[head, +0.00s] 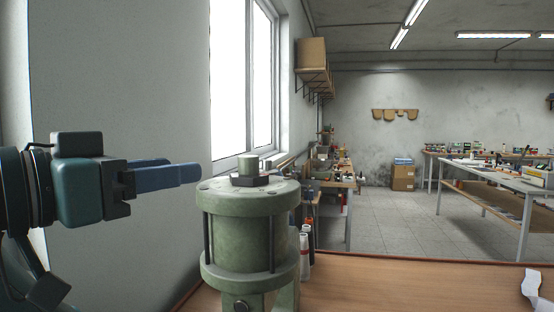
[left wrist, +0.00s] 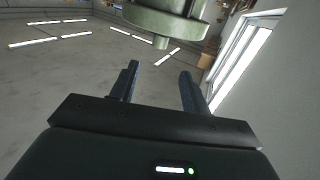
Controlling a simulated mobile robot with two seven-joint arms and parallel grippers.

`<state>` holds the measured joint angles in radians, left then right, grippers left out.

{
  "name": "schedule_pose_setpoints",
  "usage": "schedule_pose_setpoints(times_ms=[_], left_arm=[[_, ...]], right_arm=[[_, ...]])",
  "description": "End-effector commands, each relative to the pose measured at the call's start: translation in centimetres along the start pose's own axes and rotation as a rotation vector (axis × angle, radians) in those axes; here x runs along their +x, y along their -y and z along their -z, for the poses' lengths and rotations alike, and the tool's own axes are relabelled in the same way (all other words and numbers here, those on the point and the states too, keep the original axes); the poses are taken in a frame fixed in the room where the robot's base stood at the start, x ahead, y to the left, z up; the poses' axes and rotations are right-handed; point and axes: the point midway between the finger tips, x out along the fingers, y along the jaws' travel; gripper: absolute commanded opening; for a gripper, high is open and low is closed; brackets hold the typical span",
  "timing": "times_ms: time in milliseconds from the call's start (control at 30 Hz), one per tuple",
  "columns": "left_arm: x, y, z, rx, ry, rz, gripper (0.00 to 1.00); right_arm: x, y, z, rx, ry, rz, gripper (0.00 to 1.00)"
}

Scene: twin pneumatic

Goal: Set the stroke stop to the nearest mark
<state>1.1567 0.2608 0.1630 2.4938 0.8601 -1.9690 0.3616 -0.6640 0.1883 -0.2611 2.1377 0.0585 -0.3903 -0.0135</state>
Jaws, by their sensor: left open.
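A green pneumatic cylinder (head: 240,235) stands upright on the wooden bench, held between two round flanges with dark tie rods. A short green stem (head: 248,165) rises from a dark block on its top plate. I cannot make out a separate stroke stop or any marks. My left gripper (head: 200,173) is level, just left of the stem and above the top plate's left edge. In the left wrist view its two blue fingers (left wrist: 160,82) are apart with nothing between them. The cylinder's flange (left wrist: 165,22) and stem (left wrist: 160,42) show beyond the fingertips, apart from them.
The wooden bench top (head: 400,285) is clear to the right of the cylinder, except for a crumpled white thing (head: 537,285) at the far right. Small bottles (head: 305,255) stand close behind the cylinder. A wall with a window (head: 243,80) runs along the left.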

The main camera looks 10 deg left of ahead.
Motion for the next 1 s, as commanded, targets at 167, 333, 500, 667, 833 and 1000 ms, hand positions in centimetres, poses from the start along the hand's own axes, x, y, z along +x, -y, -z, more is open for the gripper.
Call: schedule_pose_setpoints(times_ms=[167, 333, 500, 667, 833, 1000], left_arm=[[-0.2, -0.1, 0.2, 0.006, -0.004, 0.000, 0.47], [0.6, -0.2, 0.5, 0.005, -0.007, -0.007, 0.47], [1.9, -0.2, 0.6, 0.001, -0.006, -0.008, 0.47], [4.4, -0.2, 0.6, -0.005, 0.005, -0.008, 0.47], [6.3, -0.1, 0.8, 0.001, 0.005, -0.005, 0.47], [7.4, -0.1, 0.8, 0.001, 0.004, -0.002, 0.47]], right_arm=[[-0.1, 0.0, 0.0, 0.000, 0.001, 0.001, 0.69], [-0.6, 0.3, 0.3, 0.001, 0.011, 0.000, 0.69], [-1.2, 0.5, 0.7, -0.003, 0.029, -0.005, 0.69], [-1.9, 0.4, 1.2, -0.009, 0.052, -0.014, 0.69], [-2.3, -1.1, 1.5, -0.002, 0.097, -0.053, 0.69], [-3.3, -1.6, 1.7, 0.006, 0.143, -0.074, 0.69]])
